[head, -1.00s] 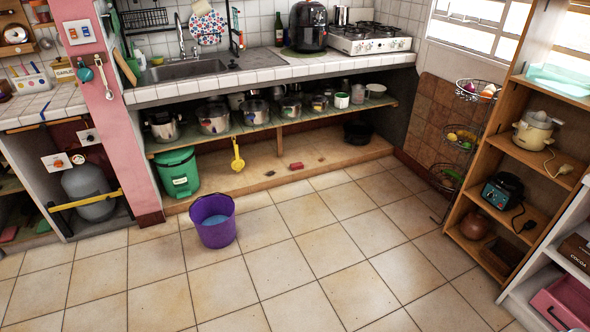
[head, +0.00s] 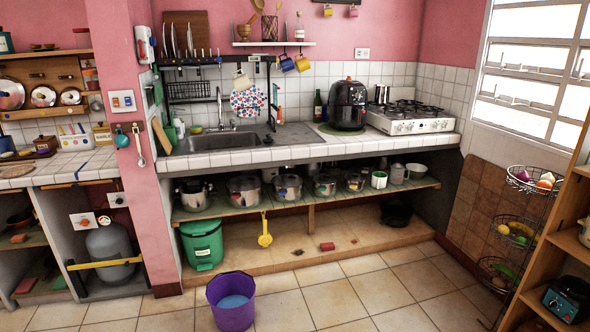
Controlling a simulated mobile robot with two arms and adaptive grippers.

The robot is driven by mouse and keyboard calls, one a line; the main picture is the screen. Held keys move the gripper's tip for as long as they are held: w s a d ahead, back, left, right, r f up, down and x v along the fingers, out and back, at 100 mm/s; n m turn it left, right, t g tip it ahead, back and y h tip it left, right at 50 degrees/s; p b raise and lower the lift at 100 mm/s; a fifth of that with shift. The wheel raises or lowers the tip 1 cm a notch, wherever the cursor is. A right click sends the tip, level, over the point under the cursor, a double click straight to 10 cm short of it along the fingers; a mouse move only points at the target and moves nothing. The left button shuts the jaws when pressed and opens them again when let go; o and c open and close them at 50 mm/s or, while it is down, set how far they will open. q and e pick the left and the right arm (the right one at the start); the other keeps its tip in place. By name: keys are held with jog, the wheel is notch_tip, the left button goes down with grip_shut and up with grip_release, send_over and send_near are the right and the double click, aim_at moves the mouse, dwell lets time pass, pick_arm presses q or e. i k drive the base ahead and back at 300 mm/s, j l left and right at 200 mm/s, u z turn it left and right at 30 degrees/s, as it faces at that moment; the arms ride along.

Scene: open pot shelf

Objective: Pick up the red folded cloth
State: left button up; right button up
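No red folded cloth can be told for certain. A small red block-like item (head: 327,246) lies on the ledge under the counter, right of the yellow hanging scoop (head: 265,232); it is too small to tell if it is cloth. Flat reddish items also lie in the left cabinet, one on its upper shelf (head: 19,238) and one lower down (head: 26,285). Neither of my grippers is in view.
A purple bucket (head: 232,304) stands on the tiled floor before the counter (head: 330,150). A green bin (head: 202,246) stands under it. Pots line the open shelf (head: 340,193). A wire basket stand (head: 517,230) and wooden shelf are at right. Floor right of the bucket is clear.

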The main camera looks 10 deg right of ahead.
aim_at(329, 246)
jog(key=i+l+z, duration=0.25)
jog(key=i, duration=0.4)
jog(key=i+l+z, duration=0.25)
jog(key=i, duration=0.4)
jog(key=i+l+z, duration=0.15)
jog(key=i+z, duration=0.15)
jog(key=i, duration=0.35)
